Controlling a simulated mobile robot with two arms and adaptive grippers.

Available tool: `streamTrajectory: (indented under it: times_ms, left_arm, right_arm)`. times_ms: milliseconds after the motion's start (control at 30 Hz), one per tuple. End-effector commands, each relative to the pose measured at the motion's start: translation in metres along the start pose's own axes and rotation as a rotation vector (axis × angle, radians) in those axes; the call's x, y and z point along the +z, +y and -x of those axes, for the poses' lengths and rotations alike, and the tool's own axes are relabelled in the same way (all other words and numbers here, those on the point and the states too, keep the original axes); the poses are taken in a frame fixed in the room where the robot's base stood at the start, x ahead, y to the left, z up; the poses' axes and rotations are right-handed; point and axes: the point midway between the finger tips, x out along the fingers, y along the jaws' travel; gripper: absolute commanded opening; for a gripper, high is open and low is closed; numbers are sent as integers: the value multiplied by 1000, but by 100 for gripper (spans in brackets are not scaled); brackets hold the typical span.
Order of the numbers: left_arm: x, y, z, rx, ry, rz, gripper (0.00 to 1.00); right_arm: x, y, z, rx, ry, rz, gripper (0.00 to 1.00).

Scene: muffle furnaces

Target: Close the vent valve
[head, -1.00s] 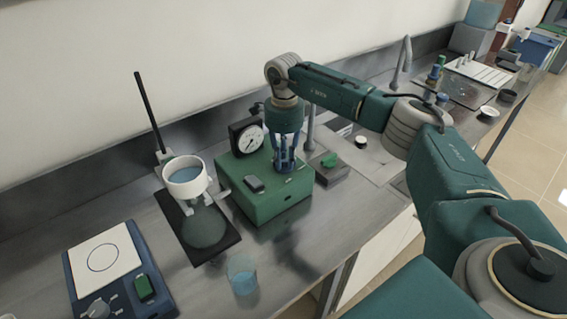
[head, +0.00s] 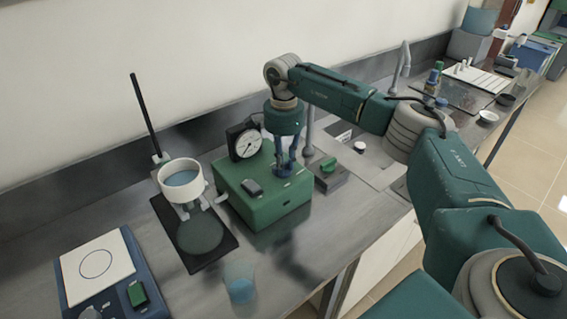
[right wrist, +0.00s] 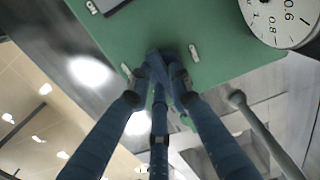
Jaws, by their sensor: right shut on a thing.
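A green box (head: 262,208) with a round dial gauge (head: 245,141) and a dark switch (head: 252,186) stands on the bench. My right gripper (head: 286,172) points down at the right part of its top, shut on a small part there. In the right wrist view the blue fingers (right wrist: 160,65) meet over the green top and hide most of what they hold, probably the vent valve. Small pale pieces show on both sides of the fingertips. How far the valve is turned cannot be seen. My left gripper is not in view.
A stand holds a white funnel (head: 181,179) with blue liquid over a dark base, left of the green box. A beaker (head: 239,283) of blue liquid stands in front. A blue balance (head: 142,268) is at the lower left. A grey box with a green switch (head: 328,165) stands right of the green box.

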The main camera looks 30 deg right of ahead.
Motion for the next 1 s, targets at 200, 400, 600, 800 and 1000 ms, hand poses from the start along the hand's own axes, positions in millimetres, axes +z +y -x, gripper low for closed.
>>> streamTrajectory:
  times_ms: [200, 400, 600, 800, 1000]
  left_arm:
    - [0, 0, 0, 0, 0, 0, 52]
    - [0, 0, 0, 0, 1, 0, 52]
    - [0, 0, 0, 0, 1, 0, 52]
    - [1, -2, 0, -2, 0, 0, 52]
    - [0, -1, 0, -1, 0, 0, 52]
  right_arm:
    - [-2, -2, 4, -10, 2, 5, 0]
    - [-2, -3, 4, -11, 3, 4, 0]
    - [-2, -2, 3, -9, 2, 4, 39]
    - [-1, -1, 2, -5, 1, 5, 39]
    - [-1, -2, 21, -8, 1, 5, 39]
